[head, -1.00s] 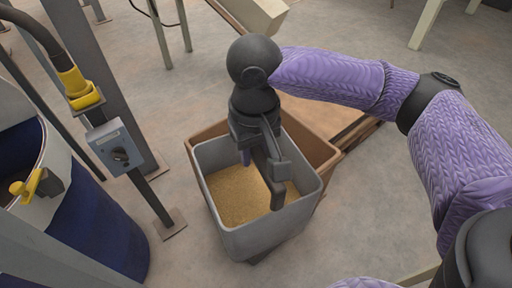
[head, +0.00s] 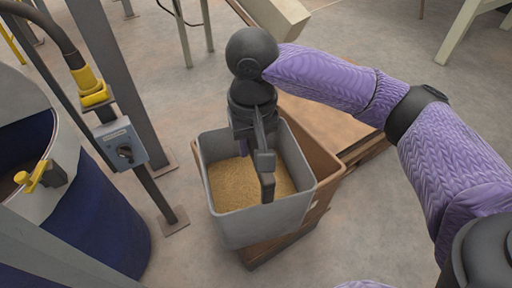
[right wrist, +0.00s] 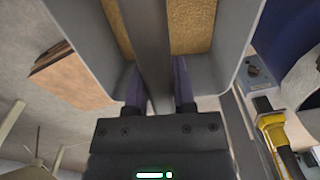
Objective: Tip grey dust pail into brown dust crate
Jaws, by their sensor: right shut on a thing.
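The grey dust pail (head: 262,226) is in the middle of the head view, upright, with tan dust (head: 243,183) in it. My right gripper (head: 262,165) is shut on the pail's bar handle, which also shows between the fingers in the right wrist view (right wrist: 150,50). The brown dust crate (head: 322,172) is behind and below the pail, which hides most of it and its inside. The pail appears held above the crate; I cannot tell the exact gap. My left gripper is not in view.
A blue drum (head: 95,225) with a pale rim and yellow clamp stands at the left. A grey post carries a switch box (head: 120,145) and a yellow-ended hose (head: 88,85). A wooden pallet (head: 365,150) lies behind the crate. The floor at the right front is clear.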

